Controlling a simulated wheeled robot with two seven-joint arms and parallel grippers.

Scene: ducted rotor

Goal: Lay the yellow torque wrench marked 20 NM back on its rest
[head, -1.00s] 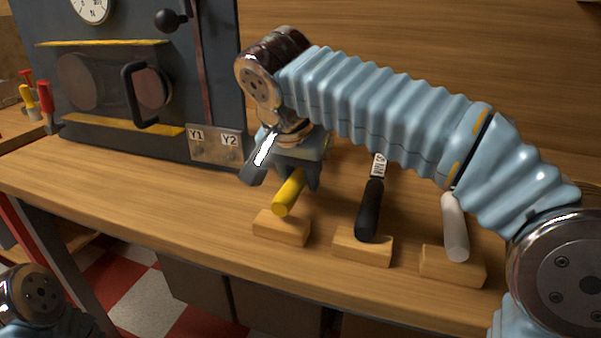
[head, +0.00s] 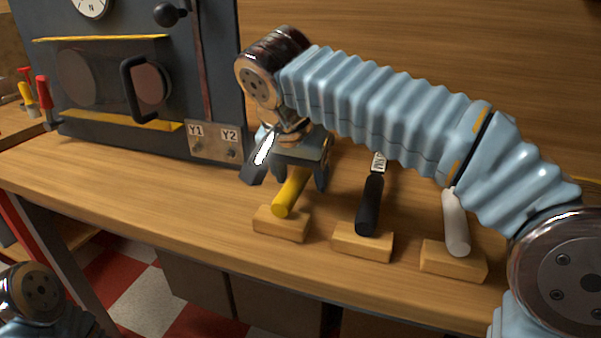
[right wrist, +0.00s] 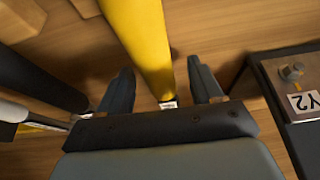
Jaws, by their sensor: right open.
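The yellow torque wrench (head: 291,192) has its handle end on the left wooden rest block (head: 281,227). Its 20 NM mark cannot be read here. My right gripper (head: 300,185) is open above and around the handle. In the right wrist view the yellow handle (right wrist: 143,40) runs between the two spread fingers (right wrist: 160,78), with a gap on each side. The far end of the wrench is hidden under the gripper. My left gripper is out of view; only part of my left arm shows at the bottom left.
A black-handled wrench (head: 369,205) and a white-handled wrench (head: 455,222) lie on their own wooden blocks to the right. A dark cabinet with a Y1 Y2 plate (head: 213,142) stands behind left. The bench front left is clear.

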